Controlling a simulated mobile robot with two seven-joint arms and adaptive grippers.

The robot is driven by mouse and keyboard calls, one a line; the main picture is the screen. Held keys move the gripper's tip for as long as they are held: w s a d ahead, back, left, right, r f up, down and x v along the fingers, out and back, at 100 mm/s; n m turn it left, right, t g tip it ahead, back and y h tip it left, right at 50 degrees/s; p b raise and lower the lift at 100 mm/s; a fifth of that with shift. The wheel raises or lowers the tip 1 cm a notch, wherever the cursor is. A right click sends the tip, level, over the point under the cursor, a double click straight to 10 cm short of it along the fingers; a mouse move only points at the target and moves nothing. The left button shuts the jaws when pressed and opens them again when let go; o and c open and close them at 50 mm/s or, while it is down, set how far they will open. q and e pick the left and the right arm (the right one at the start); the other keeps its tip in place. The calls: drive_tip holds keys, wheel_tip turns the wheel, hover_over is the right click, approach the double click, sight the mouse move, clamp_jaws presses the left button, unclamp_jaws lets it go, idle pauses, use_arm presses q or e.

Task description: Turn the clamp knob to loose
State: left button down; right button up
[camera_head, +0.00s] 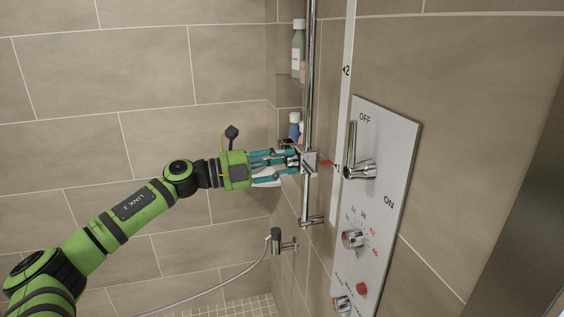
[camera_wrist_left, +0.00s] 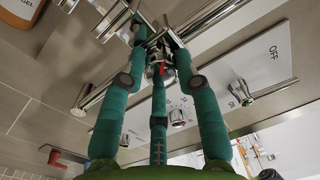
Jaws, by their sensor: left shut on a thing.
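A chrome slide clamp (camera_head: 310,161) sits on the vertical shower rail (camera_head: 309,80), with a red pointer (camera_head: 326,163) toward the white scale strip. My left gripper (camera_head: 295,158) reaches in from the left, its teal fingers closed at the clamp's left side. In the left wrist view the three fingers (camera_wrist_left: 157,58) converge on the clamp (camera_wrist_left: 168,42) and are shut on its knob. The fingers hide most of the knob, so I cannot tell how far it is turned. My right gripper is in neither view.
A white control panel (camera_head: 386,215) with a lever (camera_head: 358,165) and small knobs is on the wall at right. A hose (camera_head: 205,289) runs to a wall fitting (camera_head: 276,240) below. Bottles (camera_head: 298,52) stand behind the rail.

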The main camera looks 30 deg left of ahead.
sight(285, 163)
use_arm(q)
drive_tip(key=c, duration=0.9)
unclamp_jaws()
drive_tip(key=shift+w+a+r, duration=0.1)
drive_tip(key=shift+a+r, duration=0.05)
drive_tip(key=shift+r, duration=0.05)
drive_tip(key=shift+f, duration=0.15)
drive_tip(key=shift+s+a+f, duration=0.2)
drive_tip(key=shift+s, duration=0.15)
drive_tip(key=v, duration=0.3)
drive_tip(key=shift+s+a, duration=0.15)
drive_tip(key=shift+s, duration=0.05)
drive_tip(key=v, duration=0.7)
drive_tip(key=shift+s+a, duration=0.25)
